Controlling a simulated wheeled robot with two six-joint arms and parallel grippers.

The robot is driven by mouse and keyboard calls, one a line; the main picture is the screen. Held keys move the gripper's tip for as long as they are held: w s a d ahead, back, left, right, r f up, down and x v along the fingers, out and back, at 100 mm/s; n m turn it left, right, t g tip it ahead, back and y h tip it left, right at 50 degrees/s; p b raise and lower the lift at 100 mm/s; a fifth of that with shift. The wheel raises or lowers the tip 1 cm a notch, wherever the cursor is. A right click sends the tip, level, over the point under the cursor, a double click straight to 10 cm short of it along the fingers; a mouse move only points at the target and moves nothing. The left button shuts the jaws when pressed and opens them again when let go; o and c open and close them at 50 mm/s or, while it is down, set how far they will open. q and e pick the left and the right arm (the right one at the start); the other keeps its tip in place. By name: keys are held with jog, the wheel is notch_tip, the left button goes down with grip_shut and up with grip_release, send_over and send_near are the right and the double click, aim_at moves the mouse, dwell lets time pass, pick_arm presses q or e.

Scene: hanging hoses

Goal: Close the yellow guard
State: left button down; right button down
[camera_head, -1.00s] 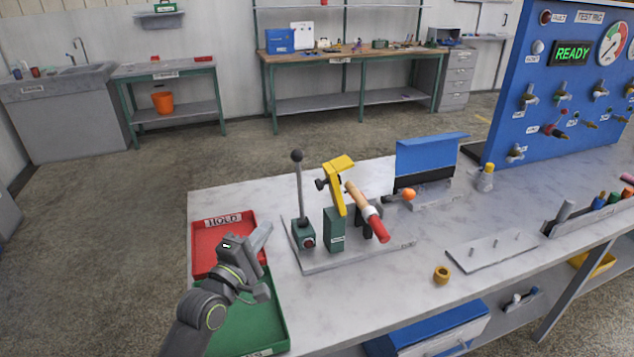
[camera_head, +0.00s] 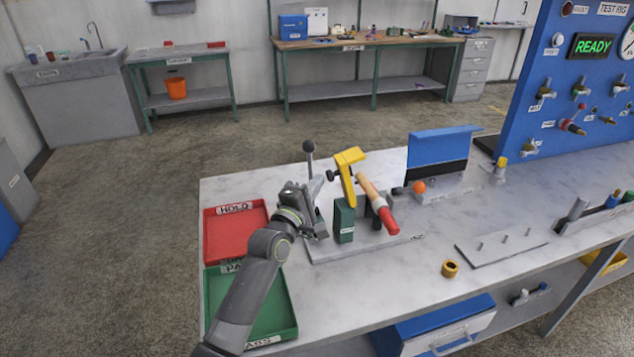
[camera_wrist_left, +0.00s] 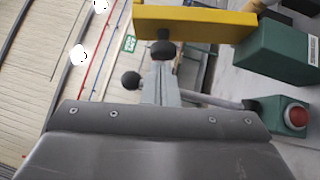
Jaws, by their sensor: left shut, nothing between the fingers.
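The yellow guard (camera_head: 347,172) stands raised above a dark green block (camera_head: 344,220) on the grey base plate. It also shows across the top of the left wrist view (camera_wrist_left: 195,22), with a dark knob (camera_wrist_left: 163,50) below it. My left gripper (camera_head: 318,186) is shut and empty, just left of the guard and its knob. In the left wrist view its fingertips (camera_wrist_left: 160,72) are close under the knob; I cannot tell whether they touch. My right gripper is in neither view.
A lever with a black ball (camera_head: 308,146) rises close to my left gripper. A red button (camera_wrist_left: 296,117) sits at its foot. Red (camera_head: 208,238) and green (camera_head: 291,302) trays lie at the left. A blue flap (camera_head: 440,147) stands behind to the right.

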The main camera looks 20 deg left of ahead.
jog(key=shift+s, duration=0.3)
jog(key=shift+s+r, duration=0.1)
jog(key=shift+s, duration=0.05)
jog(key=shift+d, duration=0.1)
